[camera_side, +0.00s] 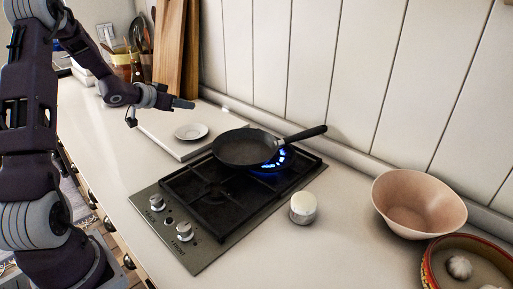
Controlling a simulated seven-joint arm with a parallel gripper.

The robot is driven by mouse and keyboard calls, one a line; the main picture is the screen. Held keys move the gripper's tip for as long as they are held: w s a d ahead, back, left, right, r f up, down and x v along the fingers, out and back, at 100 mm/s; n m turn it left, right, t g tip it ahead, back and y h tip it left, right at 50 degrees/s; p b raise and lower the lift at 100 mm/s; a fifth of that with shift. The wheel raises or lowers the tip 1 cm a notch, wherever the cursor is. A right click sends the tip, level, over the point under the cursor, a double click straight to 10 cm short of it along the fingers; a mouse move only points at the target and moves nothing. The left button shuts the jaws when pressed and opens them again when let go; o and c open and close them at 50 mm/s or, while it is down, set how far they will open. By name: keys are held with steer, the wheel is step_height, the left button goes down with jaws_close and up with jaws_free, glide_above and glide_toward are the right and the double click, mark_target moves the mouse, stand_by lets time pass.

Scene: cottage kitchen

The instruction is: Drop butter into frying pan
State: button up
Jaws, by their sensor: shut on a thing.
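My gripper (132,119) is at the upper left, above the white board and left of the small plate. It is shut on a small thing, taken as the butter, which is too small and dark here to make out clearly. The small white plate (191,131) looks bare. The black frying pan (243,149) sits upright on the back right of the hob, to the right of my gripper and apart from it. Its handle points to the upper right, and its inside looks empty.
A blue flame (279,158) burns under the pan on the gas hob (168,224). A white lidded pot (303,208), a pink bowl (418,203) and a basket with garlic (436,262) stand to the right. Wooden boards (170,45) lean behind my gripper.

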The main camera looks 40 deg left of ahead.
steer(key=w+d+r+m+h, duration=0.1)
steer(key=w+d+m+h, duration=0.1)
steer(key=d, duration=0.4)
steer(key=w+d+r+m+h, duration=0.1)
steer(key=w+d+m+h, duration=0.1)
steer(key=d, duration=0.4)
steer(key=shift+w+r+m+h, duration=0.25)
steer(key=shift+m+h, duration=0.15)
steer(key=shift+h, duration=0.2)
steer(key=d+m+h, duration=0.1)
steer(key=d, duration=0.2)
steer(key=d+m+g+h, duration=0.1)
steer(key=d, duration=0.1)
steer(key=d+m+h, duration=0.1)
steer(key=d, duration=0.2)
steer(key=shift+d+r+m+g, duration=0.3)
steer(key=shift+r, duration=0.1)
steer(key=shift+m+h, duration=0.3)
steer(key=shift+h, duration=0.2)
steer(key=shift+d+f, duration=0.2)
steer(key=shift+f, duration=0.8)
steer(key=shift+d+f, duration=0.15)
steer(key=shift+f, duration=0.85)
steer(key=shift+d+f, duration=0.2)
steer(key=shift+f, duration=0.8)
steer(key=o, duration=0.8)
